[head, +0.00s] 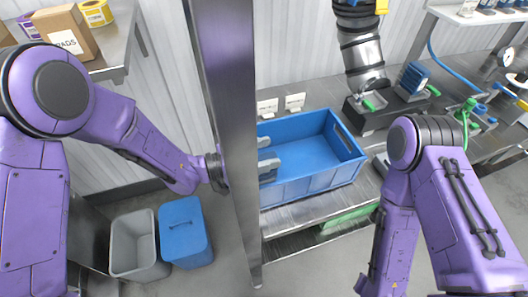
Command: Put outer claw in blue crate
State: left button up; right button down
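The blue crate (318,184) stands on the metal table, right of the grey post. My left arm passes behind the post, and my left gripper (267,156) shows at the crate's left end, over or just inside it. Two grey finger-like parts show there, apart from each other, with nothing clearly between them. The post hides the wrist and the rear of the gripper. I cannot pick out the outer claw for certain. The visible crate floor is bare. My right arm reaches down at the right, and its gripper is out of view.
The grey post (228,110) stands upright before the crate. A grey bin (133,245) and a lidded blue bin (184,232) stand on the floor at lower left. A steel duct (362,55) hangs behind the crate. Fixtures with green handles (370,105) stand right of it.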

pick_arm(q)
jog(key=shift+r+p, duration=0.6)
jog(key=shift+p, duration=0.15)
jog(key=b+v, duration=0.3)
jog(key=v, duration=0.9)
jog(key=shift+b, duration=0.35)
jog(key=shift+f, duration=0.1)
